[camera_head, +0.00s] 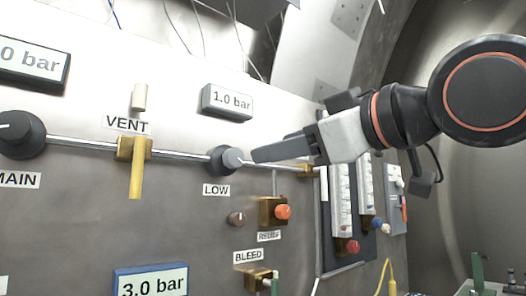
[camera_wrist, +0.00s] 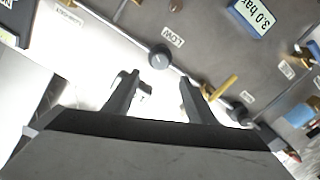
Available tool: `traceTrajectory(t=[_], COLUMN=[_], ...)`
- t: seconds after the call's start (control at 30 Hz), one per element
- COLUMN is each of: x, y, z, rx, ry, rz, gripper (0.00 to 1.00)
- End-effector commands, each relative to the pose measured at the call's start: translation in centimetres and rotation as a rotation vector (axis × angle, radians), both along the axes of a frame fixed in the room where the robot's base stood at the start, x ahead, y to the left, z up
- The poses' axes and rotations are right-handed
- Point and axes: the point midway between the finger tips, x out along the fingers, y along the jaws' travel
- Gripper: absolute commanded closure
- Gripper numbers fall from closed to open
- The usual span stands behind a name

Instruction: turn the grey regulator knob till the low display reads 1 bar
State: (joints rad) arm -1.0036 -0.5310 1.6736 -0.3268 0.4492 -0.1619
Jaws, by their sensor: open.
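The grey regulator knob (camera_head: 229,160) sticks out of the panel above the LOW label. It also shows in the wrist view (camera_wrist: 160,56), beyond my fingertips and roughly centred between them. The low display (camera_head: 228,102) above it reads 1.0 bar. My gripper (camera_head: 255,155) is just right of the knob in the head view, its fingers pointing at it. In the wrist view my gripper (camera_wrist: 159,82) is open with nothing between its two fingers, and the knob looks clear of both.
The yellow VENT lever (camera_head: 136,170) hangs down left of the knob. A dark MAIN knob (camera_head: 22,135) is at far left. An orange relief knob (camera_head: 283,212) and the 3.0 bar display (camera_head: 151,283) are below. Gauge tubes (camera_head: 341,200) stand on the right.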

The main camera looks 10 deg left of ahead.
Motion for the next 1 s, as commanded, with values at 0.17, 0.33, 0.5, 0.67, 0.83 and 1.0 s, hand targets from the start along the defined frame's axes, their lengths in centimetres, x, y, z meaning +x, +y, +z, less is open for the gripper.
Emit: traceTrajectory(t=[0.17, 0.33, 0.5, 0.67, 0.83, 1.0], x=[-2.0, -3.0, -3.2, -3.2, -3.2, -3.1], y=[-2.2, -3.4, -3.7, -3.8, -3.7, -3.8], z=[0.0, 0.0, 0.0, 0.0, 0.0, -0.1], rx=[0.0, 0.0, -0.001, -0.001, 0.0, -0.001], ry=[0.0, 0.0, 0.001, 0.001, 0.0, 0.003], rz=[0.002, 0.002, 0.0, 0.0, 0.0, -0.001], gripper=[0.49, 0.49, 0.49, 0.49, 0.49, 0.49])
